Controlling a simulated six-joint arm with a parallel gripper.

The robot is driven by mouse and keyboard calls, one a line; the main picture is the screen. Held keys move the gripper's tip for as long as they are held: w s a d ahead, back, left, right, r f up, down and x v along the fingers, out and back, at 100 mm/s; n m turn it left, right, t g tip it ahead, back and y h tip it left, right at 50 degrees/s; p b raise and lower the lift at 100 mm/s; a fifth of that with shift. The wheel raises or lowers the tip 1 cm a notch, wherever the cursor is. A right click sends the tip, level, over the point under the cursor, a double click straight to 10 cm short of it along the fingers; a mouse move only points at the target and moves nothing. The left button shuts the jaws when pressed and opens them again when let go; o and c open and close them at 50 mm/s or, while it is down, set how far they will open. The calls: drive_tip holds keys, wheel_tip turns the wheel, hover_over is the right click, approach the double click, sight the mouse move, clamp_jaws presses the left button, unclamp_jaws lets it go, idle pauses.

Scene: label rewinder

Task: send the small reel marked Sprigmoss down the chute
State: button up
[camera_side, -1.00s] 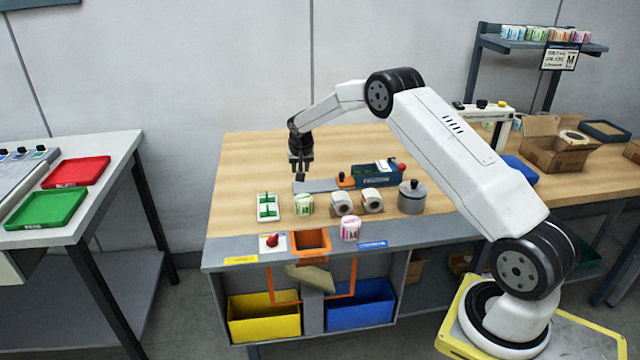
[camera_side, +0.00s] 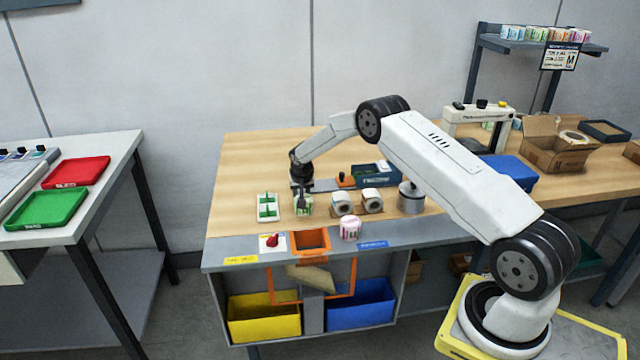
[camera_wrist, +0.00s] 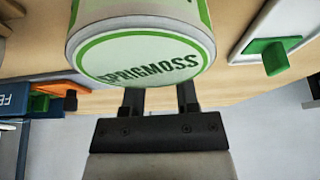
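The small reel marked Sprigmoss (camera_side: 304,210) stands on the wooden bench, white with green. In the wrist view its labelled face (camera_wrist: 140,55) fills the top middle and hides my fingertips. My gripper (camera_side: 301,198) points down right at this reel. In the wrist view its two fingers (camera_wrist: 160,98) are spread apart beside the reel; I cannot tell whether they touch it. The chute's orange-framed opening (camera_side: 312,251) is at the bench's front edge, nearer the camera than the reel. A tilted tan flap (camera_side: 312,279) hangs below it.
A pink-marked reel (camera_side: 350,229) stands right of the chute. Two white rolls (camera_side: 357,202) and a grey canister (camera_side: 412,198) are right of my gripper. A green-and-white holder (camera_side: 268,207) is just left. A red knob (camera_side: 272,240), yellow bin (camera_side: 264,318) and blue bin (camera_side: 362,305) are in front.

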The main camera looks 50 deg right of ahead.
sight(305, 212)
drive_tip(key=shift+f, duration=0.35)
drive_tip(key=shift+s+a, duration=0.15)
drive_tip(key=shift+s+a, duration=0.55)
drive_tip(key=shift+s+a, duration=0.15)
idle(0.5)
drive_tip(key=shift+s+a, duration=3.05)
drive_tip(key=shift+w+d, duration=0.1)
drive_tip(key=shift+d, duration=0.05)
drive_tip(key=shift+w+d, duration=0.6)
drive_tip(key=shift+w, duration=0.05)
